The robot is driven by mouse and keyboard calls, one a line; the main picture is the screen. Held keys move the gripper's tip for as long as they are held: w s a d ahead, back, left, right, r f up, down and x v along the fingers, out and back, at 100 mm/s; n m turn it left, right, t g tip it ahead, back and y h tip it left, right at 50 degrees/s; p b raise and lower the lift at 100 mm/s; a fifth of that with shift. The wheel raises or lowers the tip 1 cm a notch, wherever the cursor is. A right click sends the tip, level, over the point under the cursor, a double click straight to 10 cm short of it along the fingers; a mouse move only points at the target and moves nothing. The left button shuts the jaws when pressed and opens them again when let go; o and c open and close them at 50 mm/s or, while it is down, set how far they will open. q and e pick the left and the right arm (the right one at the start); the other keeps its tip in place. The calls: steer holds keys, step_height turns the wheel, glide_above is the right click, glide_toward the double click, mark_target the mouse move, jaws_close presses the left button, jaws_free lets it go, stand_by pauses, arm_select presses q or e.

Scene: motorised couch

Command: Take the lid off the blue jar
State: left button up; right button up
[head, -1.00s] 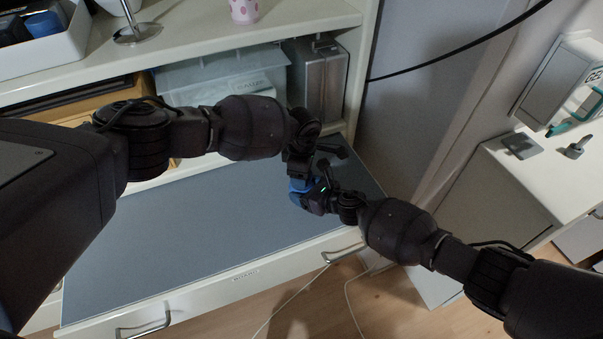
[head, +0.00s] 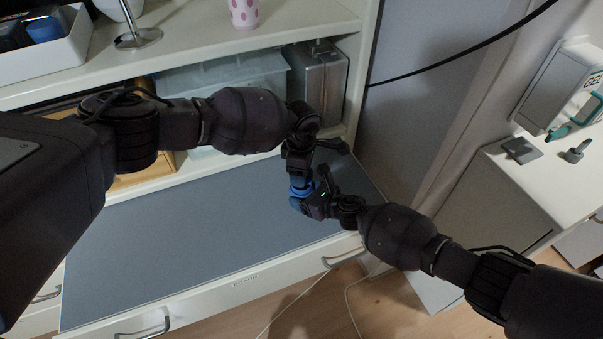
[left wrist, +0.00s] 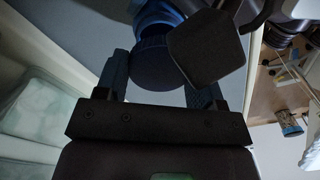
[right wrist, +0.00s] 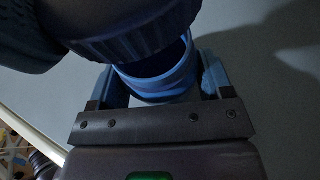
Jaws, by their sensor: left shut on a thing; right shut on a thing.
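The blue jar (head: 297,204) is above the grey-blue top of the pulled-out drawer (head: 190,230), largely hidden by my grippers. My right gripper (right wrist: 160,80) is shut on the jar's body (right wrist: 160,88), one finger on each side. My left gripper (left wrist: 160,78) is shut on the dark blue ribbed lid (left wrist: 152,62). In the right wrist view the lid (right wrist: 135,35) sits above the jar's mouth, tilted against it. Part of the jar's inner wall shows below the lid. Whether their far edges still touch is hidden.
A shelf (head: 200,50) behind bears a white tray (head: 50,50) and a pink-spotted cup (head: 244,13). A metal box (head: 318,82) stands below it. A white side counter (head: 545,185) is at the right. The drawer top's left and middle are clear.

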arm_select(q)
steer(key=shift+r, duration=1.15)
arm_select(e)
steer(key=o, duration=1.7)
steer(key=shift+o, duration=0.2)
arm_select(q)
steer(key=shift+r, duration=0.2)
arm_select(e)
steer(key=shift+s+d+r, duration=0.25)
steer(key=shift+s+d, duration=0.1)
steer(key=shift+d, duration=0.1)
arm_select(q)
steer(key=shift+r+p, duration=0.85)
steer(key=shift+p, duration=0.25)
arm_select(e)
steer(key=v, duration=1)
steer(key=shift+s+d+r, duration=0.2)
steer(key=shift+s, duration=0.1)
